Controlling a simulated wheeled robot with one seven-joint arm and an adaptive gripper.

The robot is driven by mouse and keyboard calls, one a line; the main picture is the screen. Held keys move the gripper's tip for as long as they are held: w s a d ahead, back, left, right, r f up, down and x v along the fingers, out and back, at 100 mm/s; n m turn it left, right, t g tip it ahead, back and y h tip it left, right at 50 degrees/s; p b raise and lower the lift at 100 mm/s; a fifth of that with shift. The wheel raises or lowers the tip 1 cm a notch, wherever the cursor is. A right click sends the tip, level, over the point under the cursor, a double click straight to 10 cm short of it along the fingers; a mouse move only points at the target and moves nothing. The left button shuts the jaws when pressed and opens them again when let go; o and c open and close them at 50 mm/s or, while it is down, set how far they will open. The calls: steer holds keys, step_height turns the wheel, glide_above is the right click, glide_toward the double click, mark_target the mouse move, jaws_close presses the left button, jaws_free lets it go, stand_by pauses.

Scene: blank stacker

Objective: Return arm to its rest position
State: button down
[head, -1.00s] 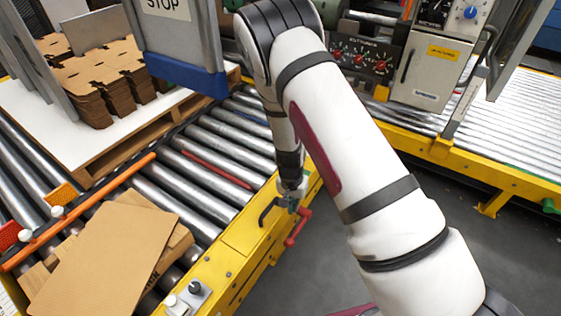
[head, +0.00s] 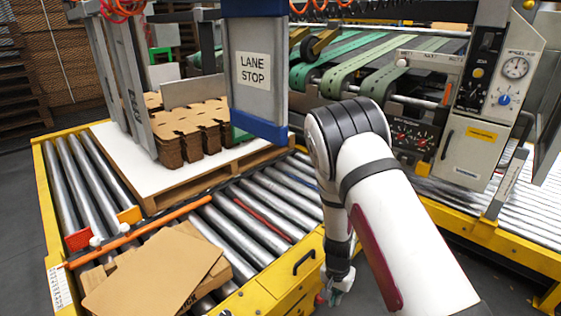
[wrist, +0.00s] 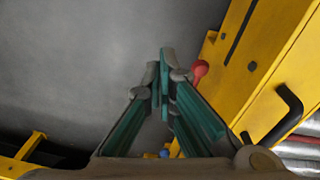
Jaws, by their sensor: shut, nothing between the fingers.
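My arm reaches down from the right side of the head view, with my gripper (head: 334,290) low at its end, beside the yellow conveyor frame (head: 290,290). In the wrist view my gripper (wrist: 161,80) has its green-padded fingers together, with nothing seen between them. It points over grey floor (wrist: 75,70). The yellow frame (wrist: 262,70) stands close to its right, with a red knob (wrist: 200,69) near the fingertips and a black handle (wrist: 285,115).
Flat cardboard sheets (head: 155,275) lie on the rollers (head: 235,225) at the front left. A pallet (head: 180,190) with stacked blanks (head: 190,130) stands behind, near a "LANE STOP" panel (head: 254,75). A control box (head: 470,150) stands at the right.

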steer(key=s+a+r+n+y, duration=0.1)
steer(key=s+r, duration=0.2)
steer(key=r, duration=0.7)
steer(key=s+a+r+n+y, duration=0.1)
steer(key=s+r, duration=0.3)
steer(key=r, duration=0.6)
steer(key=s+a+r+n+y, duration=0.1)
steer(key=s+a+r, duration=0.15)
steer(key=r, duration=0.85)
steer(key=s+d+r+n+h, duration=0.15)
steer(key=s+r, duration=0.25)
steer(key=s, duration=0.5)
steer(key=s+d+r+n, duration=0.1)
steer(key=s+d+r, duration=0.25)
steer(key=s, duration=0.55)
steer(key=s+d+r+n+h, duration=0.1)
steer(key=s+d+r, duration=0.1)
steer(key=s+r, duration=0.5)
step_height(320, 180, up, 32)
steer(key=s+t+p, duration=0.2)
steer(key=t+p, duration=0.2)
steer(key=p, duration=2.9)
steer(key=shift+d+p, duration=0.35)
steer(key=shift+s+a+r+y, duration=0.1)
steer(key=shift+y, duration=0.15)
